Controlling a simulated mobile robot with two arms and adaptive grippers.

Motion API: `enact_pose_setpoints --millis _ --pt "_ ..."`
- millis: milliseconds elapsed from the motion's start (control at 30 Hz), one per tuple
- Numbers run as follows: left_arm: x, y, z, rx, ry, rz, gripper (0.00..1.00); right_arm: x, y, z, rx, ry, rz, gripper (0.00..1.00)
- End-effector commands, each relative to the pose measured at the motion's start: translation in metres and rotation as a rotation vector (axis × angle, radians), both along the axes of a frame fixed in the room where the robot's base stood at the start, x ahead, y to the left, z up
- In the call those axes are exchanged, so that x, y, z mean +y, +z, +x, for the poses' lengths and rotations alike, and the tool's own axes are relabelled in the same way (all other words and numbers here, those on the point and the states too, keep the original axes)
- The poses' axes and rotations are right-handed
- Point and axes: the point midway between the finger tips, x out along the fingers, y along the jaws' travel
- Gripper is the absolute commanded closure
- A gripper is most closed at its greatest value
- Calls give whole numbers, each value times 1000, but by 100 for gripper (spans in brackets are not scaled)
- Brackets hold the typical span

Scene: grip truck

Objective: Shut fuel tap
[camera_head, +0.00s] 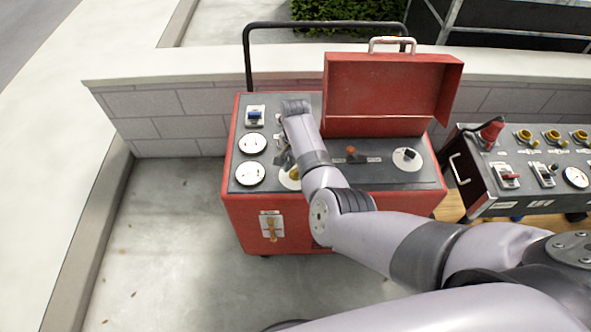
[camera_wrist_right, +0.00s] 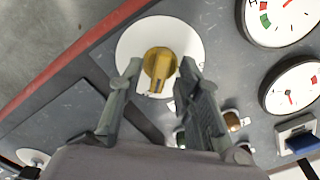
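A yellow knob (camera_wrist_right: 158,68) sits on a round white plate (camera_wrist_right: 135,45) on the dark top panel of a red cart (camera_head: 300,220). In the head view the knob (camera_head: 294,173) is partly hidden by my right arm. A yellow lever (camera_head: 271,228) on a white label is on the cart's front face. I cannot tell which of the two is the fuel tap. My right gripper (camera_wrist_right: 158,78) is open, with its fingertips on either side of the yellow knob; contact is not clear. In the head view the right gripper (camera_head: 284,158) is small and partly hidden. My left gripper is not in view.
The cart also has gauges (camera_head: 252,143), a blue switch (camera_head: 255,114), an orange-tipped lever (camera_head: 351,152) and a raised red box lid (camera_head: 390,90). A second control panel (camera_head: 520,170) stands at right. Open floor (camera_head: 170,250) lies left of the cart; a wall is behind.

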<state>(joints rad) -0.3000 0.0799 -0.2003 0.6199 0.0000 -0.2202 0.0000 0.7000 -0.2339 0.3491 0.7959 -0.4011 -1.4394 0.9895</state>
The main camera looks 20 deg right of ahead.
Motion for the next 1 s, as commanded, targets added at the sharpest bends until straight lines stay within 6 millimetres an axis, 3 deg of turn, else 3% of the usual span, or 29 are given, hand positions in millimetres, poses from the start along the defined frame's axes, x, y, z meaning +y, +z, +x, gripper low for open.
enact_pose_setpoints --millis 167,633,1000 --pt "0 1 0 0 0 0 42 0 1 0 0 0 0 69" --pt "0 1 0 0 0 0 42 0 1 0 0 0 0 100" --pt "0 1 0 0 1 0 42 0 1 0 0 4 0 100"
